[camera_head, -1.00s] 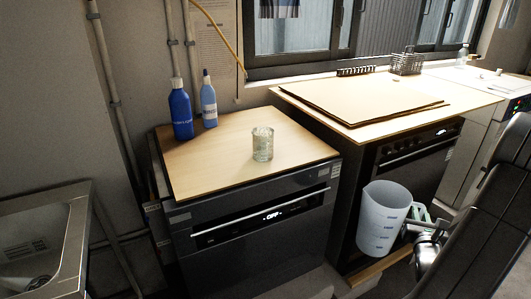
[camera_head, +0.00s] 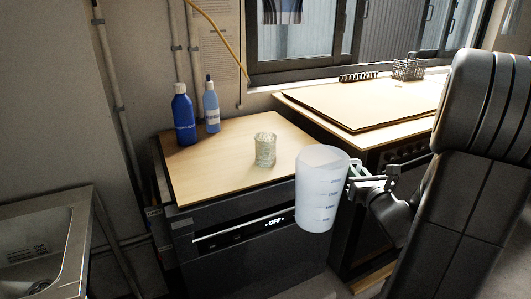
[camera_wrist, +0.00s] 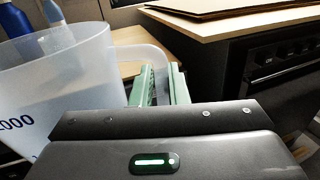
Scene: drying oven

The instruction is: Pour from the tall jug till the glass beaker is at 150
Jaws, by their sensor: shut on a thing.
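The tall jug (camera_head: 321,192) is translucent white with dark graduation marks and looks upright. My gripper (camera_head: 358,174) is shut on its handle, at the jug's right side. The jug is held in front of the right front corner of the left wooden top. In the wrist view the jug (camera_wrist: 60,90) fills the left side, and the green fingers of my gripper (camera_wrist: 157,84) are at its handle. The glass beaker (camera_head: 265,150) stands upright on the wooden top, left of and behind the jug. The beaker's marks and liquid level are too small to read.
A board lies on the right counter (camera_head: 370,142). A metal sink (camera_head: 50,240) is at far left. The wood around the beaker is clear.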

